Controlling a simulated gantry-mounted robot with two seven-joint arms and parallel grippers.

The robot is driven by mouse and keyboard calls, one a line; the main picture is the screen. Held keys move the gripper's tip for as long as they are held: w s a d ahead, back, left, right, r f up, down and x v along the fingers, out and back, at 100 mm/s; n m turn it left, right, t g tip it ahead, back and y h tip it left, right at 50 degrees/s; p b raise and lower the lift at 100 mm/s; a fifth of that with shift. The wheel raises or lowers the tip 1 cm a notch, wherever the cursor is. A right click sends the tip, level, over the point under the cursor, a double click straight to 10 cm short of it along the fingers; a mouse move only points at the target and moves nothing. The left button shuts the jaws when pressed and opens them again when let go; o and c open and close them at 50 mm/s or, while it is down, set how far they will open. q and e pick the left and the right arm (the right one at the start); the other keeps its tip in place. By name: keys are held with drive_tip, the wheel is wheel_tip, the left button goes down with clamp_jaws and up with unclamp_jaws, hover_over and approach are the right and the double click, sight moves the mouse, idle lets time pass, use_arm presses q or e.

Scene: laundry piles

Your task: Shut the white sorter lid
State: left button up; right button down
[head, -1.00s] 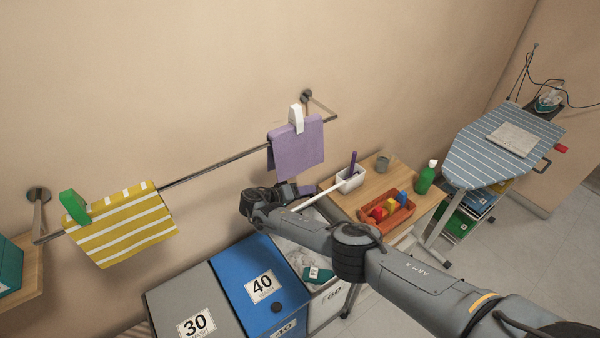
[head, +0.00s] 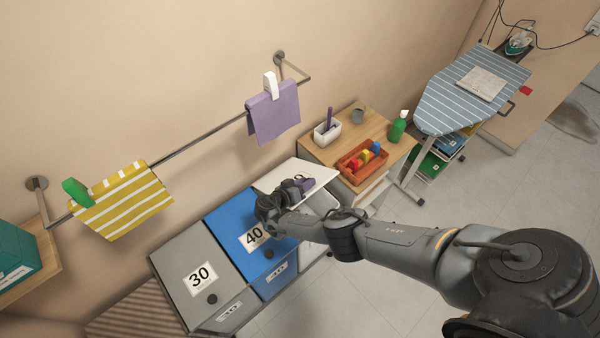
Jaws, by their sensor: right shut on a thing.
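The white sorter lid (head: 278,178) is on the right-hand bin of the sorter, beside the blue lid. Its face shows from above with part of a dark number, and it looks tilted, its front side raised above the white bin (head: 309,253). My right gripper (head: 304,184) is at the lid's face and shut on it; the fingers and wrist hide the exact grip, and no knob shows. My left gripper is out of view.
The blue 40 lid (head: 229,217) and grey 30 lid (head: 190,257) lie shut to the left. A wooden table (head: 318,149) with an orange tray (head: 347,168) and white box (head: 321,136) stands close right. A purple towel (head: 274,112) hangs above, behind.

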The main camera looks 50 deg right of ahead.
drive_tip(key=shift+s+f, duration=0.3)
drive_tip(key=shift+f, duration=0.1)
drive_tip(key=c, duration=0.8)
unclamp_jaws()
drive_tip(key=shift+o, duration=0.2)
drive_tip(key=shift+a+r, duration=0.1)
drive_tip(key=shift+a, duration=0.05)
drive_tip(key=shift+a+r, duration=0.1)
drive_tip(key=shift+a, duration=0.15)
drive_tip(key=p+v, duration=0.1)
drive_tip(key=v, duration=0.7)
drive_tip(key=shift+a, duration=0.4)
drive_tip(key=shift+a+r, duration=0.25)
drive_tip(key=shift+a, duration=0.3)
